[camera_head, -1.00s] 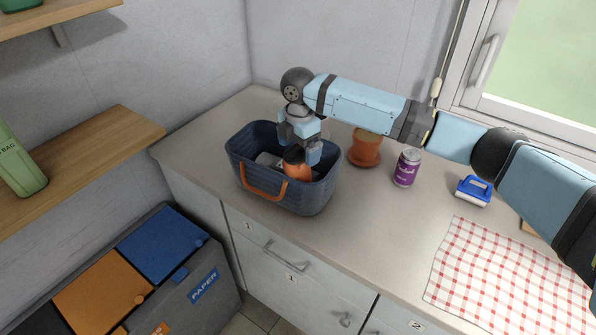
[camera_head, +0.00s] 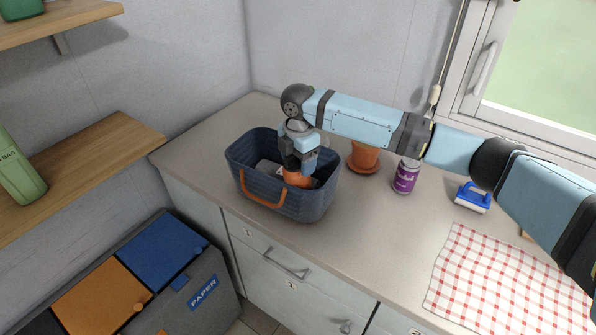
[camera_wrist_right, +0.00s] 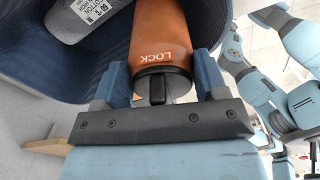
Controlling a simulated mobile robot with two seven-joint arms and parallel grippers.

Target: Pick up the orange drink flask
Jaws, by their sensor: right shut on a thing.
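The orange drink flask (camera_head: 297,178) stands inside the dark blue basket (camera_head: 262,184), mostly hidden by the basket wall and my right gripper. My right gripper (camera_head: 298,167) reaches down into the basket from above and is shut on the flask. In the right wrist view the flask (camera_wrist_right: 160,40) has a black cap and the word LOCK, and the gripper's blue fingers (camera_wrist_right: 163,85) are on either side of it near the cap. My left gripper is not in view.
A grey labelled item (camera_wrist_right: 92,18) lies in the basket beside the flask. A terracotta pot (camera_head: 364,157), a purple can (camera_head: 405,177), a blue brush (camera_head: 473,197) and a checked cloth (camera_head: 505,275) are on the counter (camera_head: 375,222) to the right. Recycling bins (camera_head: 140,275) stand lower left.

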